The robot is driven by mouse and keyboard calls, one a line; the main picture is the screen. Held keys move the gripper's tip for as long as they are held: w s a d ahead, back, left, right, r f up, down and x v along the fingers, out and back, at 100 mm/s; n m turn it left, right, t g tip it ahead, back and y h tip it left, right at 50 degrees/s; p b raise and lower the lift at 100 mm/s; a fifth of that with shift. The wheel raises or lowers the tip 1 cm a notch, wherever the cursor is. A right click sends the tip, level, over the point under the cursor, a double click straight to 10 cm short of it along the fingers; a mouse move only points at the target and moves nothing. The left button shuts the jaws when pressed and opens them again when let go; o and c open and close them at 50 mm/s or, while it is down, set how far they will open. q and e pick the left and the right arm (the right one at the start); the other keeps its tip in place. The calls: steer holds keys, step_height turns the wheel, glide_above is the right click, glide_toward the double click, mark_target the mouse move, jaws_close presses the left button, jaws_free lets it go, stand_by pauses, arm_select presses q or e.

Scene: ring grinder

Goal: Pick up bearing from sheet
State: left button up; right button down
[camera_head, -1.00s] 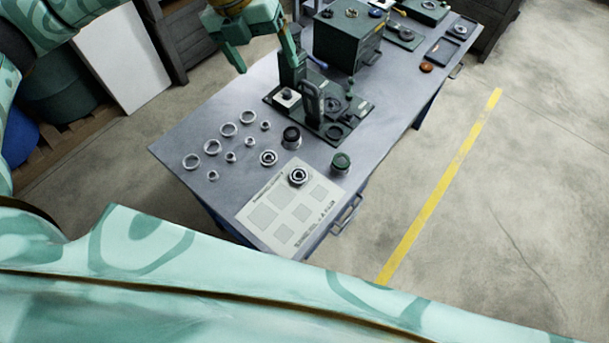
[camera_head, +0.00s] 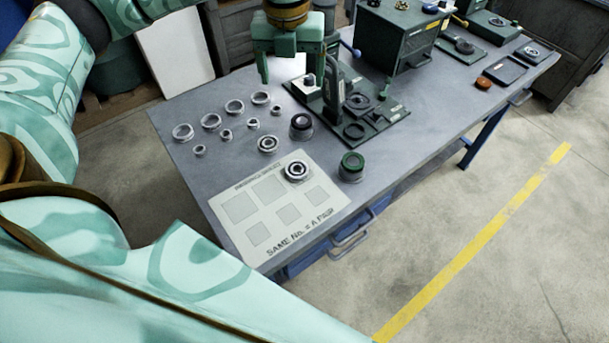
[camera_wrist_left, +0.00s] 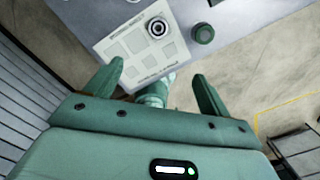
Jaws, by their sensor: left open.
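A ring-shaped metal bearing (camera_head: 296,171) with a dark middle lies on the white printed sheet (camera_head: 272,222), over its upper right part. Both also show in the left wrist view, the bearing (camera_wrist_left: 157,28) near the top and the sheet (camera_wrist_left: 112,47) around it. My right gripper is not seen.
Several loose rings (camera_head: 211,121) and a similar bearing (camera_head: 268,144) lie left of and behind the sheet. A black cup (camera_head: 301,127) and a green-topped one (camera_head: 352,166) stand near it. A dark fixture plate (camera_head: 372,124) with an upright post stands behind.

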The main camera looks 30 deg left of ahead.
arm_select(q)
steer(key=b, duration=0.8)
glide_above(297, 172)
step_height(297, 172, down, 14)
steer(key=shift+g, duration=0.3)
step_height(297, 172, down, 11)
steer(key=b, duration=0.2)
steer(key=shift+s+r+b, duration=0.1)
steer(key=shift+r+b, duration=0.05)
steer(key=shift+b, duration=0.15)
step_height(297, 172, down, 5)
steer(key=shift+f+b, duration=0.15)
steer(key=shift+b, duration=0.75)
steer(key=shift+c, duration=0.9)
steer(key=c, duration=1)
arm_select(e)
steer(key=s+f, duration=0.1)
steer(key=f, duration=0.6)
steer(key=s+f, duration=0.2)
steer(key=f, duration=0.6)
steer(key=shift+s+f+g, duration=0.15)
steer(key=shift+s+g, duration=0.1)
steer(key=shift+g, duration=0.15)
